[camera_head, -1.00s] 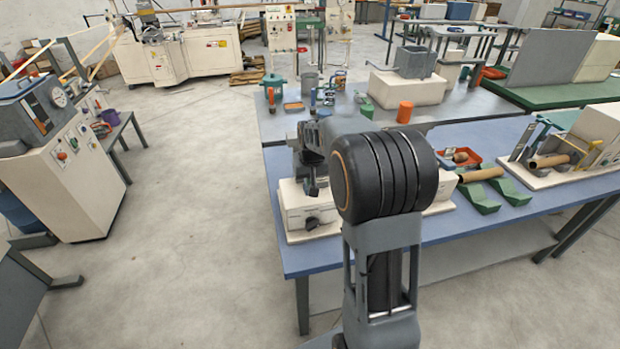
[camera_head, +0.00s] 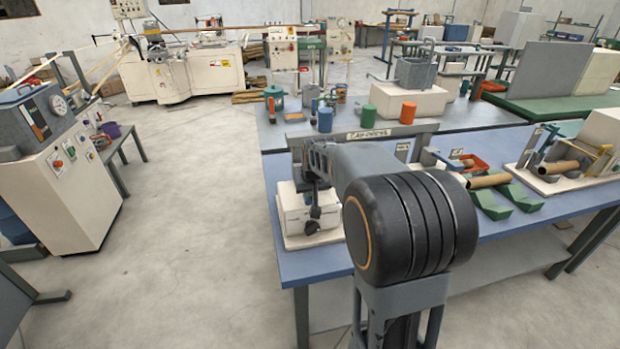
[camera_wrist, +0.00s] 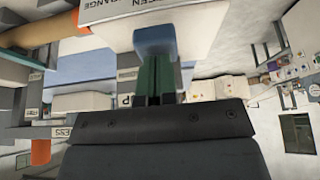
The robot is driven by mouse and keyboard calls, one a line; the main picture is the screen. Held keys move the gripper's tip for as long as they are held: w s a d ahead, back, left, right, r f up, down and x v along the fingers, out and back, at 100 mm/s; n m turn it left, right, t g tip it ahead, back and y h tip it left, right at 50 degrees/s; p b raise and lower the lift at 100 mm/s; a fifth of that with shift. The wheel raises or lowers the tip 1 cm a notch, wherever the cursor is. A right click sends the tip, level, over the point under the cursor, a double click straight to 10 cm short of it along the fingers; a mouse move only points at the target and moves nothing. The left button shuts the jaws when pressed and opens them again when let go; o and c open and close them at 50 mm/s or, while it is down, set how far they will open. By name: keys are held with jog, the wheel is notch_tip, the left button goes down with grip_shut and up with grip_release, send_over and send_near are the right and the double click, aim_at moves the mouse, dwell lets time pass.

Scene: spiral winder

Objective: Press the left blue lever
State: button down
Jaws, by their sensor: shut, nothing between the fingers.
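My arm crosses the middle of the head view, and its large round joint hides part of the near table. My gripper (camera_wrist: 158,92) shows in the wrist view as a dark body with narrow fingers close together, shut and empty. A blue block-like part (camera_wrist: 155,40) stands in line with the fingers. I cannot tell whether it is the blue lever or whether it touches them. In the head view a white machine (camera_head: 305,212) with dark handle-like parts sits on the table below my forearm. I cannot make out the left blue lever for certain there.
The blue-topped table (camera_head: 285,245) has a labelled grey bar (camera_head: 367,134). Green V-shaped blocks (camera_head: 489,204) and a brown tube (camera_head: 488,181) lie to the right. A cream control cabinet (camera_head: 62,185) stands left. The floor (camera_head: 195,190) between is clear.

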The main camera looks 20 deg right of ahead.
jog(key=shift+s+f, duration=0.2)
jog(key=shift+f, duration=0.15)
notch_tip(320, 180, up, 5)
jog(key=p, duration=0.3)
jog(key=shift+s, duration=0.1)
jog(key=v, duration=0.9)
jog(key=shift+s+r+b, duration=0.2)
jog(key=shift+s+b, duration=0.2)
jog(key=shift+s, duration=0.05)
jog(key=shift+a, duration=0.1)
